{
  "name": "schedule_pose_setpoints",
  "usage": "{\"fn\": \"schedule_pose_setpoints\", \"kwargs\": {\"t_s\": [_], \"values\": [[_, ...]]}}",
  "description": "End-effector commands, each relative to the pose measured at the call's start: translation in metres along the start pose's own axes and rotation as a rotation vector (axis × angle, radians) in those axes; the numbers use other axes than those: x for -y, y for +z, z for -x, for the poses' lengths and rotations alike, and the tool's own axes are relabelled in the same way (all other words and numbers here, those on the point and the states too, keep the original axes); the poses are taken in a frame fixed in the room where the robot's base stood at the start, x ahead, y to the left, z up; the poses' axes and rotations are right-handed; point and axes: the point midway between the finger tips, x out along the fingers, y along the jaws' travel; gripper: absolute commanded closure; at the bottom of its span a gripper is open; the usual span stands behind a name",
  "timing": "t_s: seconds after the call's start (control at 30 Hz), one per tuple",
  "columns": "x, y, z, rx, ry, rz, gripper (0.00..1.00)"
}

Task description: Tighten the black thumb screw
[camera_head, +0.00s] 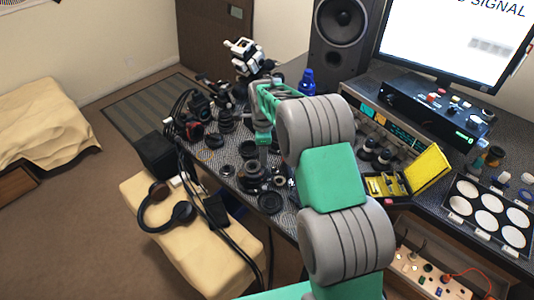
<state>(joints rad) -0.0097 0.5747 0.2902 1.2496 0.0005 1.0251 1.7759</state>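My arm, green and grey, reaches out over the desk from the lower right. My gripper (262,160) points down just above a dark lens assembly (256,178) on the desk. The fingertips are small and dark at this distance, so I cannot tell whether they are open or shut, or whether they touch the assembly. I cannot make out the black thumb screw among the dark parts there. My arm hides part of the desk to the right.
Black lens rings (270,202) and camera parts crowd the desk. A blue bottle (306,82) stands behind my arm. A yellow open case (428,166) and a tray of white discs (488,208) lie to the right. Headphones (168,205) rest on a beige seat (140,190).

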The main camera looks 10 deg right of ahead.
Motion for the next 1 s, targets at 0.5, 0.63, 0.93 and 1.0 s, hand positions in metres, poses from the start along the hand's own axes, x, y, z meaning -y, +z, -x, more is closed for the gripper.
{"fn": "schedule_pose_setpoints", "kwargs": {"t_s": [0.5, 0.63, 0.93, 1.0], "values": [[-0.002, -0.001, 0.004, 0.002, 0.006, 0.773, 0.57], [0.001, 0.0, 0.009, -0.001, -0.003, 0.949, 0.57], [0.0, 0.0, 0.078, 0.0, -0.003, 0.944, 0.57], [-0.009, -0.002, 0.096, -0.004, -0.015, 0.979, 0.57]]}}
